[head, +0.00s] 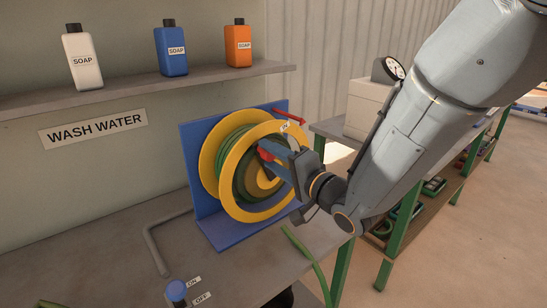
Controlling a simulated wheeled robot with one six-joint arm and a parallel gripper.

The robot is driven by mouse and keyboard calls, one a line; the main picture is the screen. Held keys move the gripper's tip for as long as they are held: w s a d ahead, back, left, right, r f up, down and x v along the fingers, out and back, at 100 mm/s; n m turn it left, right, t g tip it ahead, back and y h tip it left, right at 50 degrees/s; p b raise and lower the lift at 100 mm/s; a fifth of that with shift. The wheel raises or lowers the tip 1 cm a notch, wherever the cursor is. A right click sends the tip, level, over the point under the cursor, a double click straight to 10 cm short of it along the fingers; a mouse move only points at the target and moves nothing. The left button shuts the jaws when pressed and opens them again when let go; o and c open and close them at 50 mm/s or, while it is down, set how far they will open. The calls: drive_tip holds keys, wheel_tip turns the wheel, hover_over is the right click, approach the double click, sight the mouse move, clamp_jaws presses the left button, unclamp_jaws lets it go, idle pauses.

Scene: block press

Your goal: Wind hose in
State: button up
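A hose reel with yellow rims (207,165) stands in a blue frame (190,150) on the grey bench. Green hose (232,137) is wound between the rims. A loose length of green hose (310,262) lies over the bench's front edge and hangs down. My gripper (270,153) is at the front face of the reel, reaching in from the right. A small red part (265,155) shows right at its blue fingertips. The fingers and wrist hide much of the hub, so I cannot tell whether they are closed on the red part.
A blue-topped tap (177,288) with ON and OFF labels stands at the bench front. A grey bent pipe (154,245) lies left of the reel. Soap bottles stand on a shelf (120,92) above. A green-legged table (400,235) with a white box (365,105) is behind my arm.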

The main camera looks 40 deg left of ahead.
drive_tip(key=shift+o, duration=0.2)
drive_tip(key=shift+d, duration=0.15)
drive_tip(key=s+d+b, duration=0.1)
drive_tip(key=d+b, duration=0.1)
drive_tip(key=d, duration=0.5)
drive_tip(key=shift+s+d, duration=0.15)
drive_tip(key=shift+d, duration=0.15)
